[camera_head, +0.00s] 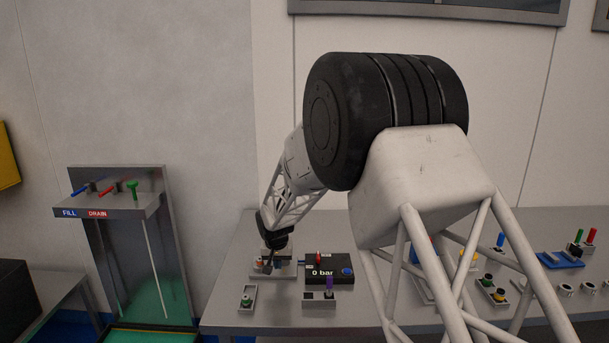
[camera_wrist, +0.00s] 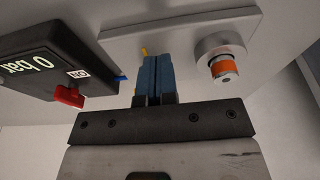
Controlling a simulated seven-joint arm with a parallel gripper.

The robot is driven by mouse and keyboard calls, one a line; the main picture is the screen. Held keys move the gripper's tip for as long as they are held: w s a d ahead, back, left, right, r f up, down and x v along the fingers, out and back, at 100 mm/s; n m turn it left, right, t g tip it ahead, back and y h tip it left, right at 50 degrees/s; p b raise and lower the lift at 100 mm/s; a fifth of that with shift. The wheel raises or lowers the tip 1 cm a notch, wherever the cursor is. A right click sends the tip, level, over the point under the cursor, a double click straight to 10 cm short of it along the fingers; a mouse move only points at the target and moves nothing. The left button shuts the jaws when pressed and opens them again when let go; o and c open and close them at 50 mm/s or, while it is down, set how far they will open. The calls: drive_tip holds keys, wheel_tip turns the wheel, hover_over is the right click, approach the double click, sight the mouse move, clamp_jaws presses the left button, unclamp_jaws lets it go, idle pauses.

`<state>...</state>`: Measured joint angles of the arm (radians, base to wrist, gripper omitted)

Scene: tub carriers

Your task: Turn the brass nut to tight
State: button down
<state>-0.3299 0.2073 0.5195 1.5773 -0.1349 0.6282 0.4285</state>
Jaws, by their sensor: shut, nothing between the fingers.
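My gripper (camera_wrist: 156,62) is shut, its two blue fingers side by side over a grey plate (camera_wrist: 120,40) in the wrist view. No brass nut shows clearly; the fingers hide the part of the plate behind them. A small yellow tip (camera_wrist: 144,51) shows just left of the fingertips, and I cannot tell what it belongs to. To the right on the plate stands a round grey fitting with an orange-banded post (camera_wrist: 226,67), apart from the fingers. In the head view my gripper (camera_head: 269,268) is low over the same plate (camera_head: 286,275), partly covering its parts.
A black box (camera_head: 340,265) reading "0 bar" stands right of the plate; its red switch (camera_wrist: 69,96) shows in the wrist view. Small holders with a green peg (camera_head: 247,300) and a purple peg (camera_head: 328,284) stand in front. My arm hides the middle of the bench.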

drive_tip(key=w+v, duration=0.1)
drive_tip(key=v, duration=0.6)
drive_tip(key=shift+w+r, duration=0.4)
drive_tip(key=shift+w, duration=0.2)
drive_tip(key=shift+w+d+r, duration=0.15)
drive_tip(key=shift+d+r, duration=0.1)
drive_tip(key=shift+d, duration=0.45)
drive_tip(key=shift+w+d+r, duration=0.15)
drive_tip(key=shift+d+r, duration=0.1)
drive_tip(key=shift+d, duration=0.4)
drive_tip(key=shift+f, duration=0.2)
